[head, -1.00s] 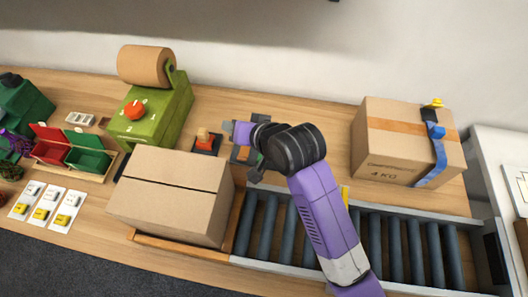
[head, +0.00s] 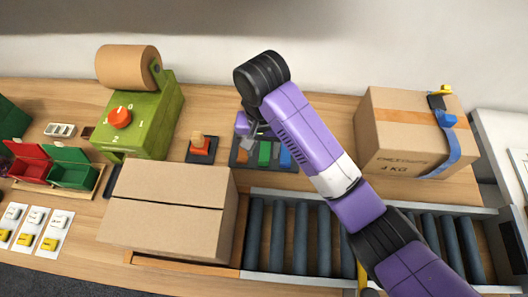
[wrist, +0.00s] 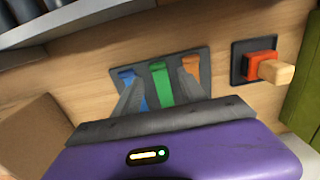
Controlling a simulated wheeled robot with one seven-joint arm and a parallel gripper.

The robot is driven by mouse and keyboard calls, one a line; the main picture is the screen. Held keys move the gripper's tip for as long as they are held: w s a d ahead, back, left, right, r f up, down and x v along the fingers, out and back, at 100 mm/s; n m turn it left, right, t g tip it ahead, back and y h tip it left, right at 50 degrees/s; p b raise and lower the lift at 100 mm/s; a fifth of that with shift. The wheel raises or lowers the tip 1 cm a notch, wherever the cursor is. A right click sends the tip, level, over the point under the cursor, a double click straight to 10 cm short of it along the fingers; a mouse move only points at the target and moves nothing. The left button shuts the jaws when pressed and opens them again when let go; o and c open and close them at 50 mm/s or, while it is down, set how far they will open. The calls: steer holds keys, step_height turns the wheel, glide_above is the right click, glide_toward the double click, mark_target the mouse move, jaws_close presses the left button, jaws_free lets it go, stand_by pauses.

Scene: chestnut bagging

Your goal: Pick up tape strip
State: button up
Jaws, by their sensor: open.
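I cannot make out a separate loose tape strip in either view. The green dispenser (head: 150,115) with a brown tape roll (head: 127,66) and a red dial stands at the back left. My gripper (wrist: 162,92) is open and empty. Its two grey fingers are spread over a dark panel (wrist: 205,58), with the green piece (wrist: 160,82) between them. A blue piece (wrist: 135,88) and an orange piece (wrist: 191,70) flank it. The panel also shows in the head view (head: 238,157), where my gripper (head: 255,130) is partly hidden by my arm.
A red block with a wooden handle (head: 200,146) sits beside the panel. A closed cardboard box (head: 165,205) stands in front, left of the roller conveyor (head: 275,235). A taped box (head: 400,145) with a blue strap (head: 452,150) stands at right. Open red and green bins (head: 72,173) are left.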

mark_target(264, 163)
steer(key=shift+d+f, duration=0.1)
steer(key=shift+f, duration=2.15)
steer(key=shift+s, duration=0.1)
jaws_close()
